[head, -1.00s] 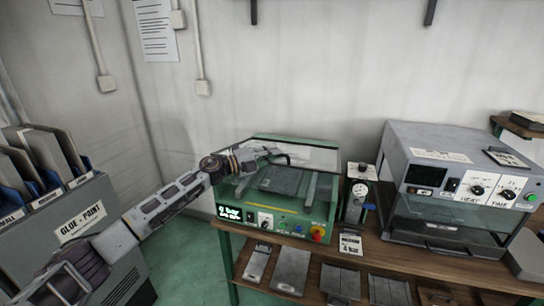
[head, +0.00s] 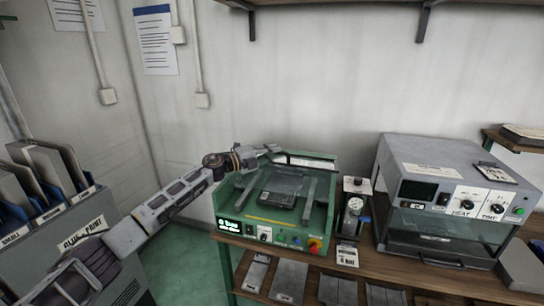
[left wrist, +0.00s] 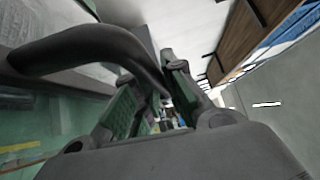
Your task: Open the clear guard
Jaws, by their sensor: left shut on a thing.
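The green machine (head: 318,215) stands on the bench with a dark plate (head: 280,190) inside. The clear guard (head: 310,161) shows as a thin pale strip near the machine's back edge and appears raised; its see-through panel is hard to make out. My left gripper (head: 268,150) is at the upper left of the machine, at the guard's edge. In the left wrist view, the dark curved handle (left wrist: 95,42) runs in between the fingers of my left gripper (left wrist: 160,100), which is shut on it. My right gripper is out of view.
A small gauge unit (head: 353,208) stands just right of the machine, and a grey oven (head: 450,200) stands farther right. A grey rack with blue folders (head: 60,220) is at the left. Grey plates (head: 290,280) lie on the lower shelf.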

